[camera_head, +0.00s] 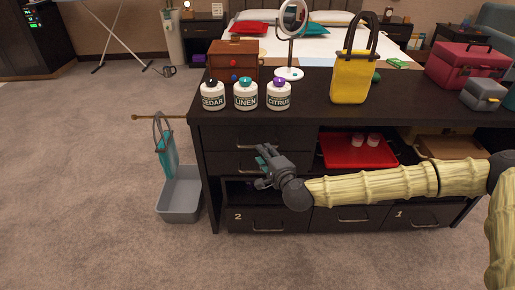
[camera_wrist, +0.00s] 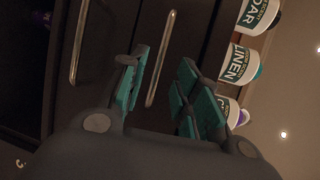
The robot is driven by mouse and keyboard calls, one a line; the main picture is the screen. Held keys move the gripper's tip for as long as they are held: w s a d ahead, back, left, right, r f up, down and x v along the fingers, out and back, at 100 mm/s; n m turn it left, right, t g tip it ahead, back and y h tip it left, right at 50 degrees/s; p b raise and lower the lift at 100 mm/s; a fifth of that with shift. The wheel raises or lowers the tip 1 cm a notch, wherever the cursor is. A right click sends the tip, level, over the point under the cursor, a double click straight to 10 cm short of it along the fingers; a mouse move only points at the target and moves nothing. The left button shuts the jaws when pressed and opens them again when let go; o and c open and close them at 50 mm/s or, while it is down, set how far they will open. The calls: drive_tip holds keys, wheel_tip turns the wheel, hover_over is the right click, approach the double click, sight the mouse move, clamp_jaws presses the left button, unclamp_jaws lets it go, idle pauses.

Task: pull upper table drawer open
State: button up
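The upper drawer (camera_head: 238,133) is in the left part of the dark table's front, below the bottles, and looks closed. Its long metal handle (camera_wrist: 160,60) shows in the wrist view. My gripper (camera_head: 264,163) is in front of the left drawers in the head view, hiding part of their fronts. In the wrist view my gripper (camera_wrist: 162,92) is open, with teal finger pads on either side of the upper handle's line. I see no contact; the depth between pads and handle cannot be told. The lower drawer's handle (camera_wrist: 80,42) lies left of the fingers.
Cedar (camera_head: 212,98), Linen (camera_head: 245,97) and Citrus (camera_head: 278,97) bottles stand on the table's front edge above the drawers. A red tray (camera_head: 340,158) with cups is in an open bay to the right. A grey bin (camera_head: 180,198) stands on the floor left of the table.

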drive_tip(key=shift+x, duration=3.15)
clamp_jaws()
